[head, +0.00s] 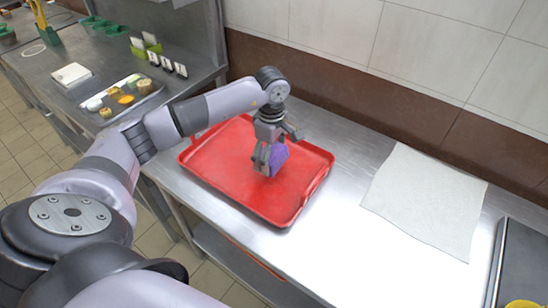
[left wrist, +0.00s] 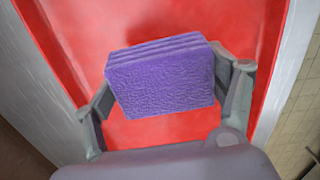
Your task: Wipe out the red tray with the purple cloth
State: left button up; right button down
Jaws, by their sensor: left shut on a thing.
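A red tray (head: 222,163) lies on the steel counter, below and around my left gripper. The purple cloth (head: 278,157) is a folded block in my left gripper (head: 266,165), over the middle of the tray. In the left wrist view the cloth (left wrist: 160,80) shows its folded layers, with a finger of my left gripper (left wrist: 163,110) on each side. The gripper is shut on it. The tray floor (left wrist: 140,25) fills the background there. I cannot tell whether the cloth touches the tray floor. My right gripper is not in view.
A white cloth or paper sheet (head: 425,200) lies flat on the counter right of the tray. A dark-edged metal thing (head: 522,262) is at the far right. A tiled wall (head: 420,45) stands behind. Another counter at the left holds a small tray of food (head: 122,98).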

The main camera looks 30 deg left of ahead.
pick_arm(q)
notch_tip(320, 180, up, 3)
jog(key=shift+d+f+p, duration=0.1)
jog(key=shift+p, duration=0.55)
jog(key=shift+r+p, duration=0.35)
jog(key=shift+r, duration=0.35)
